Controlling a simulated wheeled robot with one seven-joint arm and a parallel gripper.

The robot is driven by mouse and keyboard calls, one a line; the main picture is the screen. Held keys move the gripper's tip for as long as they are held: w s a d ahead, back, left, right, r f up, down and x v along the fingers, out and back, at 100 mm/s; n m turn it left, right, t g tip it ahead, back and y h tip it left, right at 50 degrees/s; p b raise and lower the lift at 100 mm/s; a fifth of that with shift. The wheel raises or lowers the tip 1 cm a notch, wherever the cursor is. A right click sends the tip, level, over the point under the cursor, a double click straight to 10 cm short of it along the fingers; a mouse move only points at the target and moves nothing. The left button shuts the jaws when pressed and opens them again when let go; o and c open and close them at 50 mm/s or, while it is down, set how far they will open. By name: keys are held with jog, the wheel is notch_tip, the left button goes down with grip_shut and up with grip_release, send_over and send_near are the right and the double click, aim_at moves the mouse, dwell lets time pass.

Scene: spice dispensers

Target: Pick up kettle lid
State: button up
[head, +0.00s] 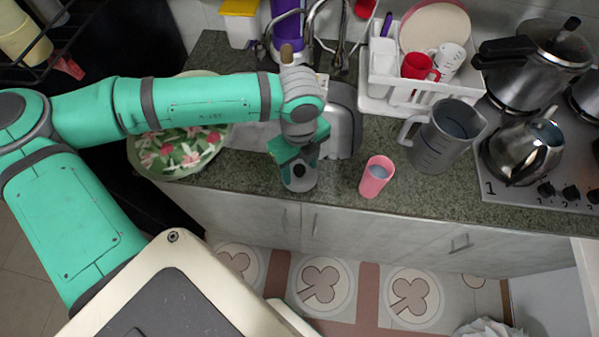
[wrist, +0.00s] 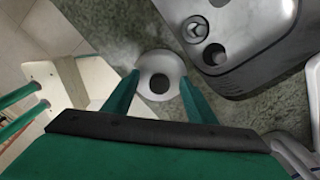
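A small round pale grey metal piece with a dark round centre, which looks like the kettle lid (wrist: 159,66), lies on the counter in the wrist view. My gripper (wrist: 160,77) is above it with its two green fingers apart, one on each side of the dark centre. I cannot tell whether the fingers touch it. In the head view my gripper (head: 298,163) points down near the counter's front edge, and a silvery round shape (head: 299,183) shows just below it. The shiny metal kettle (head: 522,148) stands on the stove at the right.
A pink cup (head: 376,177) and a grey jug (head: 442,137) stand farther right. A floral round item (head: 170,155) lies left. A dish rack (head: 378,98) stands behind.

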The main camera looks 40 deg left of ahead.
jog(key=shift+s+f, duration=0.15)
jog(key=shift+f, duration=0.05)
jog(key=c, duration=0.4)
jog(key=shift+d, duration=0.1)
